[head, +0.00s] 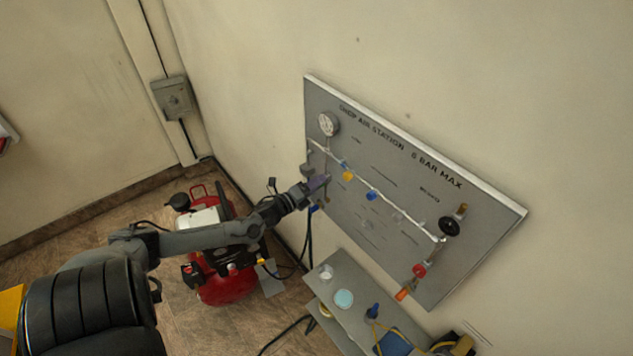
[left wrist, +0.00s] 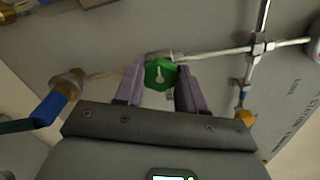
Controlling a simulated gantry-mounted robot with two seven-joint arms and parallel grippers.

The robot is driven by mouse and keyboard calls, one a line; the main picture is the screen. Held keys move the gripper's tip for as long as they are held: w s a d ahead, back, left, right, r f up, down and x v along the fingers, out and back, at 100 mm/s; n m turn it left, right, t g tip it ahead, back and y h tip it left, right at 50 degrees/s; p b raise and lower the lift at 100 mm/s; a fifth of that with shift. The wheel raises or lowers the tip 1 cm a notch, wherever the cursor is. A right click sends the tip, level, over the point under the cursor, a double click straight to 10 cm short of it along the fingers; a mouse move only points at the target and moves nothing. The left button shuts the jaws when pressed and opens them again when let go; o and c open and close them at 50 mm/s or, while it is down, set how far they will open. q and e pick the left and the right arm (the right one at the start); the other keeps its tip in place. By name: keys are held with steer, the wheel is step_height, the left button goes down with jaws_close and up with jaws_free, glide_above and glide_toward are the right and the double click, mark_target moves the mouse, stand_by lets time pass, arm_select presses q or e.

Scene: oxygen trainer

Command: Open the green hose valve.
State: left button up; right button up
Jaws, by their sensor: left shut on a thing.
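The green hose valve is a green knob (left wrist: 159,74) with a white pointer mark, on a metal pipe along the grey panel in the left wrist view. The mark runs roughly up and down in that view. My left gripper (left wrist: 160,80) has its two purple fingers on either side of the knob and is shut on it. In the head view my left gripper (head: 319,184) is at the left part of the wall panel (head: 450,275). It hides the green knob there. My right gripper is not in view.
A gauge (head: 329,124), yellow knob (head: 348,175), blue knob (head: 371,195), black handwheel (head: 449,226) and red fitting (head: 419,270) are on the panel. A grey shelf (head: 362,320) is below it. A red compressor (head: 228,287) stands on the floor beneath my arm.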

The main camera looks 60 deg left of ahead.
arm_select(q)
steer(key=n+p, duration=0.1)
steer(key=n, duration=1.8)
steer(key=shift+p, duration=0.35)
steer(key=shift+n, duration=0.3)
steer(key=o, duration=1.1)
steer(key=shift+c, duration=0.2)
steer(key=shift+s, duration=0.1)
steer(key=s+d+b, duration=0.1)
steer(key=s+b, duration=0.1)
steer(key=s, duration=0.8)
steer(key=shift+s+d+b, duration=0.25)
steer(key=shift+d+b, duration=0.05)
steer(key=shift+d, duration=0.1)
